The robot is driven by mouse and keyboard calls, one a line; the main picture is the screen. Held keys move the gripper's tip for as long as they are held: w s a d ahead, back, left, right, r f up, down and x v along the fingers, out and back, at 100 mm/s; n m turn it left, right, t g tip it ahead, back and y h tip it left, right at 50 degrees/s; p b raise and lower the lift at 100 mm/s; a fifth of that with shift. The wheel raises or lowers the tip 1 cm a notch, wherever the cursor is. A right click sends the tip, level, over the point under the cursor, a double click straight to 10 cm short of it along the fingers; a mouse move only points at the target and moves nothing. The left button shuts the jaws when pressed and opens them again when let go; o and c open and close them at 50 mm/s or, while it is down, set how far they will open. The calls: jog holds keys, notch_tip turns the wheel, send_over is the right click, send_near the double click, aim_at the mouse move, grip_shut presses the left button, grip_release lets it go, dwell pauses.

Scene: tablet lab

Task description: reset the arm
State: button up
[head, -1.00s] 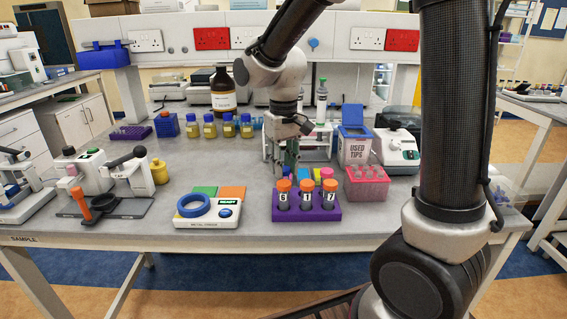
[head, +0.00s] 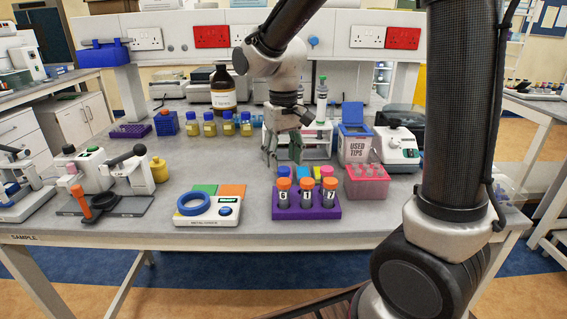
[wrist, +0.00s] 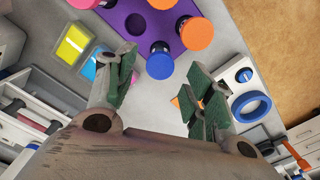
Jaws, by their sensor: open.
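My gripper (head: 283,155) hangs above the bench, behind the purple tube rack (head: 262,207) in the head view. Its green-padded fingers are apart. In the wrist view my gripper (wrist: 163,95) shows its two fingers spread, with nothing held between them and bare grey bench below. The purple rack (wrist: 190,38) lies beyond the fingertips in that view and is apart from them. Orange-capped tubes (head: 306,190) numbered 5, 1 and 7 stand upright in its front row. Blue and pink caps show behind them.
A white device with a blue ring (head: 193,204) stands left of the rack. A pink rack (head: 367,187) and a blue-lidded used-tips bin (head: 355,148) stand to the right. A white rack (head: 317,146) is behind my gripper. Yellow bottles (head: 228,129) stand at back left.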

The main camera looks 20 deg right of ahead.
notch_tip(320, 180, up, 10)
jog(key=s+d+f+m+t, duration=0.1)
jog(key=s+d+t, duration=0.3)
jog(key=s+d, duration=1.1)
jog(key=shift+s+f+m, duration=0.15)
jog(key=shift+s+m, duration=0.55)
jog(key=shift+s, duration=1.35)
